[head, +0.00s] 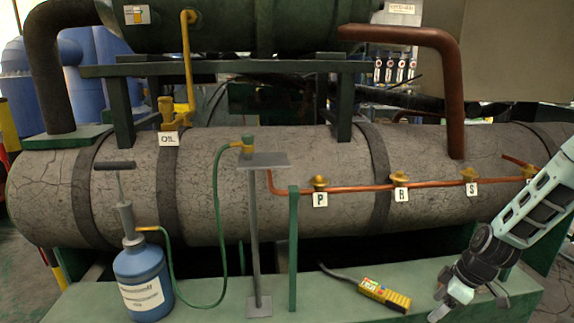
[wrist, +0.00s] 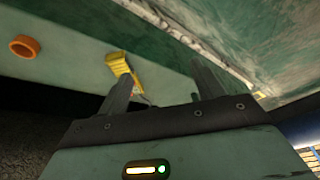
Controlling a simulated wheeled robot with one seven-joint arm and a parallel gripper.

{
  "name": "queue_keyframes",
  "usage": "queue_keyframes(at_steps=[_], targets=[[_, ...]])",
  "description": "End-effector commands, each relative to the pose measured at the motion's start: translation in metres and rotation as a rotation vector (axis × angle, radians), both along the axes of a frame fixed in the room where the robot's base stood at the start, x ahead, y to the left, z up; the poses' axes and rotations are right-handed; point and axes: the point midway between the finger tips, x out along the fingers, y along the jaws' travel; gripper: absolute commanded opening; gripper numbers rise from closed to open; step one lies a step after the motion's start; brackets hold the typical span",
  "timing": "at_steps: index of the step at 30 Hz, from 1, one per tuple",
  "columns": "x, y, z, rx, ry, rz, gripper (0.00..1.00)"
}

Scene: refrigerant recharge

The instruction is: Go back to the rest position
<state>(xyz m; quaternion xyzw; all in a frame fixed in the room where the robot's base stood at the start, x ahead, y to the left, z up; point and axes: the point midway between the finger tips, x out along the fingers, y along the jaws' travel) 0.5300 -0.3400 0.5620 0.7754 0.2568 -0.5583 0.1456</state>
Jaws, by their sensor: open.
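My gripper (head: 452,306) hangs at the lower right in the head view, at the end of my pale arm. In the wrist view its two fingers (wrist: 160,88) are spread apart with nothing clearly held between them. A yellow handheld detector (head: 384,294) with a dark probe lies on the green base ledge, left of my gripper and apart from it. It also shows in the wrist view (wrist: 122,68), beyond the left finger and partly hidden by it.
An orange ring (wrist: 25,47) shows in the wrist view.

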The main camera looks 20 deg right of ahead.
Motion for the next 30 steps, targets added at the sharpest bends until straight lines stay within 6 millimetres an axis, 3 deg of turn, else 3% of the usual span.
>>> queue_keyframes(at_steps=[5, 8, 12, 16, 20, 24, 30], targets=[[0.019, 0.040, 0.024, -0.005, 0.051, 0.036, 0.67], [0.030, 0.074, 0.042, -0.014, 0.089, 0.059, 0.67], [0.039, 0.134, 0.074, -0.040, 0.148, 0.086, 0.67], [0.035, 0.191, 0.103, -0.071, 0.191, 0.101, 0.67], [0.020, 0.246, 0.130, -0.106, 0.220, 0.110, 0.67], [-0.008, 0.300, 0.157, -0.142, 0.237, 0.113, 0.67], [-0.058, 0.358, 0.188, -0.177, 0.242, 0.108, 0.67]])
